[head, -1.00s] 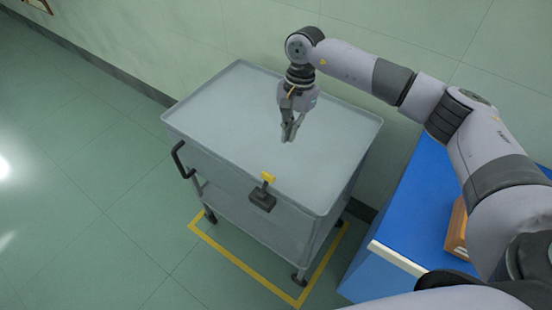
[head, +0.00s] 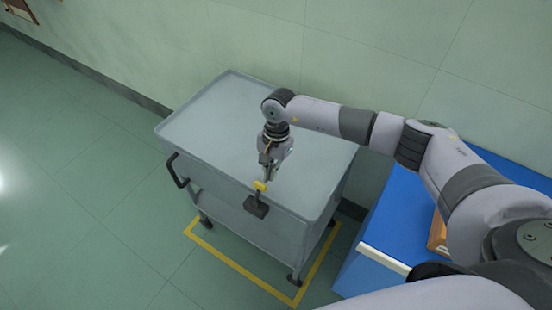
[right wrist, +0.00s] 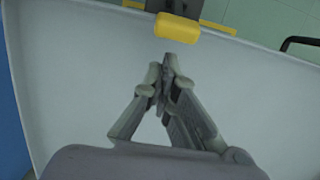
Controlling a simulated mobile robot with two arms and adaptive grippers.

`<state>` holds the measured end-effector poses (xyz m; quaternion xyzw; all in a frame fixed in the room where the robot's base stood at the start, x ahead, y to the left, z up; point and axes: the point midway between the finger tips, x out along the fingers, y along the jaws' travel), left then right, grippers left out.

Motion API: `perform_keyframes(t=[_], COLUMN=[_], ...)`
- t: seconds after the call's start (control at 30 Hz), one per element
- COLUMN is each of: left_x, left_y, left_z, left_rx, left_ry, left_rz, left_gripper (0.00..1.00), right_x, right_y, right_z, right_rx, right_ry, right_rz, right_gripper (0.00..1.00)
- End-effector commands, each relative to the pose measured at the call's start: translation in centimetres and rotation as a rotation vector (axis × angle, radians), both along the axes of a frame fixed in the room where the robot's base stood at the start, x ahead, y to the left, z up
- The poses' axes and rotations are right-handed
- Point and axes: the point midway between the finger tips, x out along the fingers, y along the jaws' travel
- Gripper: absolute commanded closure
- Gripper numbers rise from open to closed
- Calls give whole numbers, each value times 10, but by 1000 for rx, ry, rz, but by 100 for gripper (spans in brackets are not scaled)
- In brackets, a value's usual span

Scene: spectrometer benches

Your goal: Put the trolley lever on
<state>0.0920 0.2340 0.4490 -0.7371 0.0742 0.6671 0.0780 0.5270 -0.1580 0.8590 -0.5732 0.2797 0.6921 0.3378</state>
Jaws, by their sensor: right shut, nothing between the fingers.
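The trolley lever is a yellow-tipped lever (head: 260,186) on a dark block at the front side of the grey trolley (head: 200,125). In the right wrist view its yellow end (right wrist: 177,28) lies just beyond my fingertips at the top edge. My right gripper (head: 266,180) is shut and empty, pointing down over the trolley top near the front rim, close behind the yellow end. In the right wrist view the fingertips (right wrist: 166,75) meet and a small gap separates them from the yellow end. My left gripper is not in view.
A black handle (head: 176,171) sticks out at the trolley's left. Yellow floor tape (head: 240,270) runs around the trolley's foot. A blue bench (head: 385,240) with a wooden object (head: 437,232) stands at the right. The wall is behind; the floor at left is clear.

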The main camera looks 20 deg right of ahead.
Motion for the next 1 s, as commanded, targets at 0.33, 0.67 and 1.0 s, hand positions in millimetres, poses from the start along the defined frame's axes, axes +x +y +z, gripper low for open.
perform_keyframes(t=[0.33, 0.67, 1.0], left_x=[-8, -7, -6], left_y=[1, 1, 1], left_z=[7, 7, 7], left_rx=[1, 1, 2], left_ry=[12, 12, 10], left_rz=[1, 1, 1], left_gripper=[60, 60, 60], right_x=[-6, -7, -9], right_y=[8, 9, 12], right_z=[5, 7, 10], right_rx=[0, -10, -58], right_ry=[0, -8, -46], right_rz=[-1, 2, 1], right_gripper=[100, 100, 100])
